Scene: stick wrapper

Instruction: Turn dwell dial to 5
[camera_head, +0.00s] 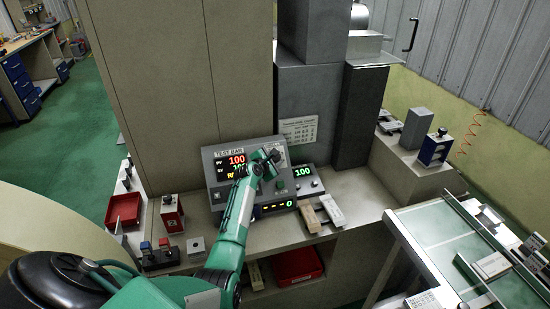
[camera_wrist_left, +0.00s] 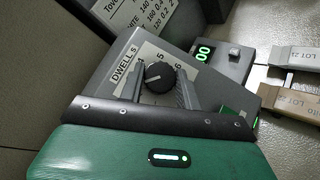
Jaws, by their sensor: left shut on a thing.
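The dwell dial (camera_wrist_left: 158,77) is a round black knob on a light plate marked "DWELL s" in the left wrist view. The numbers 5 and 6 show beside it, and the knob's exact pointer setting is hard to read. My left gripper (camera_wrist_left: 157,82) has one finger on each side of the knob and is shut on it. In the head view, my green left arm reaches to the grey control panel (camera_head: 212,164), and my left gripper (camera_head: 268,163) is at its upper right, partly covering the dial. My right gripper is not in view.
A wooden block (camera_head: 309,217) and a pale block (camera_head: 332,209) lie on the bench. A red switch box (camera_head: 172,213) stands left.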

